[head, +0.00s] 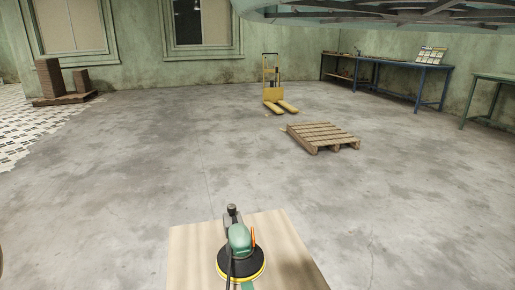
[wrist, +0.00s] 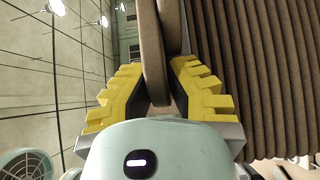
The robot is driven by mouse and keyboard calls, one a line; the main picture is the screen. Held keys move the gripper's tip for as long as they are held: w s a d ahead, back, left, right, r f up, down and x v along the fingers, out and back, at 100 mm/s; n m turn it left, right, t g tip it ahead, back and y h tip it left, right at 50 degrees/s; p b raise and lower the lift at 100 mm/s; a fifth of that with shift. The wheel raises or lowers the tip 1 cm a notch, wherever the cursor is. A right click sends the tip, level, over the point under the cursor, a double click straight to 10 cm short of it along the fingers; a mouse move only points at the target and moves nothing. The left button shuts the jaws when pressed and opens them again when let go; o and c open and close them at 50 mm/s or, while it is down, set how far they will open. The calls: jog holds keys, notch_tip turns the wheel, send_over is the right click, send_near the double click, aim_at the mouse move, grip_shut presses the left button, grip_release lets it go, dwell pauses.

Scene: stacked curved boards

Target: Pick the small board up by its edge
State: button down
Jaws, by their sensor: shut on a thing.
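In the wrist view, my gripper (wrist: 160,85) has yellow, stepped fingers on both sides of a thin brown board edge. The small board (wrist: 151,50) is seen edge-on, running up from between the fingers to the top of the picture. Another brown board face lies close against its right side, and I cannot tell whether it is a separate board. The gripper is shut on the small board's edge. The stack of curved boards (wrist: 255,70) fills the right side, close beside the right finger.
A wooden tabletop (head: 190,255) with a green sander (head: 240,240) is at the bottom of the head view. A wooden pallet (head: 322,135), a yellow pallet jack (head: 275,98) and a blue workbench (head: 425,68) stand farther back. Open concrete floor lies between.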

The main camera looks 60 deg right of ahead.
jog(key=shift+a+r+p, duration=0.1)
jog(key=shift+r+p, duration=0.4)
jog(key=shift+r, duration=0.25)
dwell(0.6)
jog(key=shift+r+p, duration=1)
jog(key=shift+r, duration=0.3)
jog(key=shift+r+p, duration=0.95)
jog(key=shift+r, duration=0.15)
